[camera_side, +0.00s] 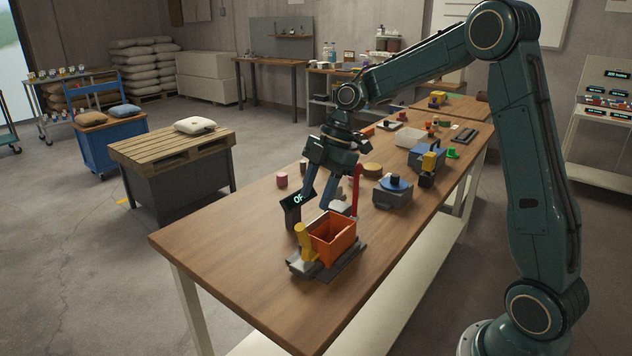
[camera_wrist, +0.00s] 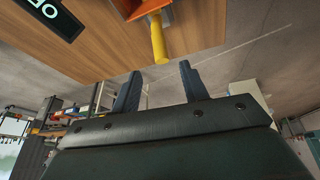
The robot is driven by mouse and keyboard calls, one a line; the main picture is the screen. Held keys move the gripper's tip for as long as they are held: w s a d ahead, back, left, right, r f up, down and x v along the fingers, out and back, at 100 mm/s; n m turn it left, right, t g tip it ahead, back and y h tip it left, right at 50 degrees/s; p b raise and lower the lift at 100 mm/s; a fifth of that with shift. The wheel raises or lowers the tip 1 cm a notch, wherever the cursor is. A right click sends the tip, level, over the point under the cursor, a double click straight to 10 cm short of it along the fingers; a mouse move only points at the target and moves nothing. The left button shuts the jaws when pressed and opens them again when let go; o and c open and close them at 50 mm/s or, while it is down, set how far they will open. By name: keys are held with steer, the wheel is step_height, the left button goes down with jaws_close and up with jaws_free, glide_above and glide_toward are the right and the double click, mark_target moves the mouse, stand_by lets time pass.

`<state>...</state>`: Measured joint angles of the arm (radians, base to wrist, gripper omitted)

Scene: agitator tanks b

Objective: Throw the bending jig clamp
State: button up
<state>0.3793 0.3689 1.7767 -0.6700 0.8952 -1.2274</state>
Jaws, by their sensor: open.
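Near the front end of the bench, a grey base plate (camera_side: 347,262) carries an open orange box (camera_side: 333,240) and a short upright yellow handle (camera_side: 303,243); this looks like the jig with its clamp handle. A thin red upright bar (camera_side: 355,191) stands at its back right. My gripper (camera_side: 315,205) is open and empty, above and just behind the yellow handle. In the wrist view, the yellow handle (camera_wrist: 158,40) appears beyond the open fingertips (camera_wrist: 160,70), apart from them, with part of the orange box (camera_wrist: 133,8) beside it.
A black display (camera_side: 292,213) with partly hidden lettering stands close to the left of my fingers. The bench's front left corner (camera_side: 205,240) is clear.

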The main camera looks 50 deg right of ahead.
mark_target(302, 231)
steer(key=x, duration=1)
jaws_close()
